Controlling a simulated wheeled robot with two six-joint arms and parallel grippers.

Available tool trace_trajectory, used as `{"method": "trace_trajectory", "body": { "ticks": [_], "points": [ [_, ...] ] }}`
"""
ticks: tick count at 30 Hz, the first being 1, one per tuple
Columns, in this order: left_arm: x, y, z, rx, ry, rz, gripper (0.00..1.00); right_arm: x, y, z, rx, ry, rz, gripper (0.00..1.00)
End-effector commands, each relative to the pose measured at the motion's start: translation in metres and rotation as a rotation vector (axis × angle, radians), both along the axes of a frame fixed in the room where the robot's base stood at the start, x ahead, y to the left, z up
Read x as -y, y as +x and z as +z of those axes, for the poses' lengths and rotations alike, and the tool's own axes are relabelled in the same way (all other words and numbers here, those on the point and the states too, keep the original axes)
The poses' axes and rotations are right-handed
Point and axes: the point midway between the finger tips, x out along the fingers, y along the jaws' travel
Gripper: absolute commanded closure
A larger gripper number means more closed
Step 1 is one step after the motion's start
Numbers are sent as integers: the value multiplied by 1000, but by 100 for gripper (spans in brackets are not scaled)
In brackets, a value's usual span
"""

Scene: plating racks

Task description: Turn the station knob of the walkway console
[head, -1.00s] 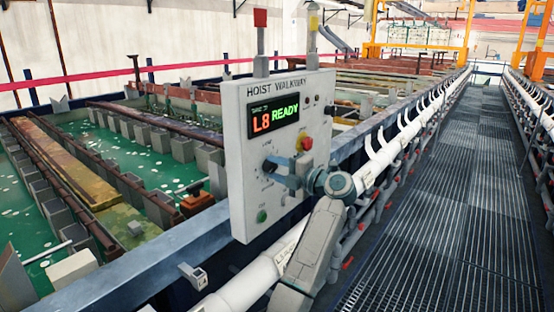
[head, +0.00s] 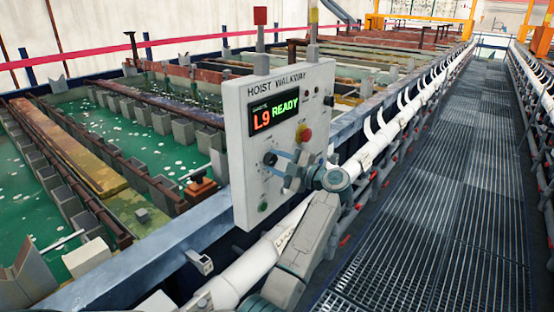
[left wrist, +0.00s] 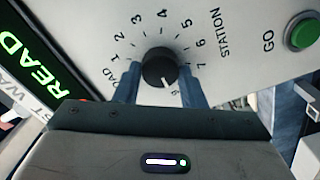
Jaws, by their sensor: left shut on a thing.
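The console (head: 240,190), a pale box labelled HOIST WALKWAY, stands beside the walkway. Its display (head: 274,115) reads L9 READY. The black station knob (head: 270,158) is low on its face; it also shows in the left wrist view (left wrist: 160,67), ringed by numbers and the word STATION. Its white mark points down towards my gripper body, past the 7. My left gripper (head: 279,160) is shut on the knob, with one blue finger on each side in the left wrist view (left wrist: 158,85). My right gripper is not in view.
A green GO button (left wrist: 302,32) sits beside the dial. A red button (head: 305,133) is above the knob on the console. A white pipe rail (head: 262,255) runs under my arm. The grated walkway (head: 430,190) is clear. Green tanks (head: 100,140) lie left.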

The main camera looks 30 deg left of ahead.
Motion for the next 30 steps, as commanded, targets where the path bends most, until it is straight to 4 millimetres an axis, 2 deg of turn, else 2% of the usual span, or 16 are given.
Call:
{"method": "trace_trajectory", "body": {
  "ticks": [11,12,15,25,30],
  "points": [
    [0,0,1,-4,3,0,86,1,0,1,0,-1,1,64],
    [0,0,1,-4,3,0,61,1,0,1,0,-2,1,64],
    [0,0,1,-4,3,0,42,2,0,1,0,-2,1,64],
    [3,0,-1,-3,0,0,42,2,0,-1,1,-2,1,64],
    [25,-1,-5,-2,-2,-2,42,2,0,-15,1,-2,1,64]
  ]
}}
